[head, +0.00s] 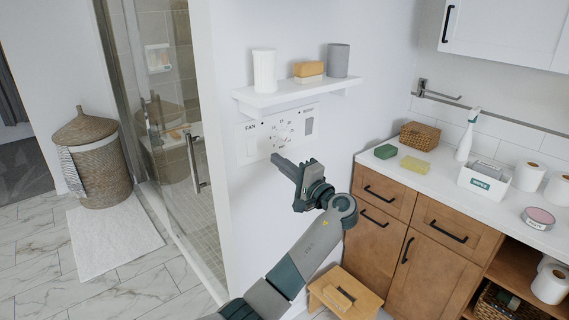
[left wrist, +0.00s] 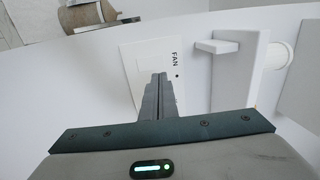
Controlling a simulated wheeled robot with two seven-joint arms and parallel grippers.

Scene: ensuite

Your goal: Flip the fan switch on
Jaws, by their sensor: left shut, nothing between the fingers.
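A white wall plate (head: 270,122) is on the wall below a small shelf. It carries a fan switch (head: 251,146) under the word FAN at its left, a numbered dial (head: 283,141) in the middle and another switch (head: 309,126) at its right. My left gripper (head: 276,158) is shut and empty, its tips just below the plate in the picture; I cannot tell whether they touch it. In the left wrist view my left gripper (left wrist: 158,77) points at the plate (left wrist: 135,58) near the FAN label; its fingers hide part of the plate. My right gripper is not in view.
The shelf (head: 290,92) above the plate holds a white cup, a soap block and a grey cup. A glass shower door (head: 165,130) is at left. A wooden cabinet (head: 430,220) with a cluttered counter is at right, and a wooden stool (head: 345,293) below.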

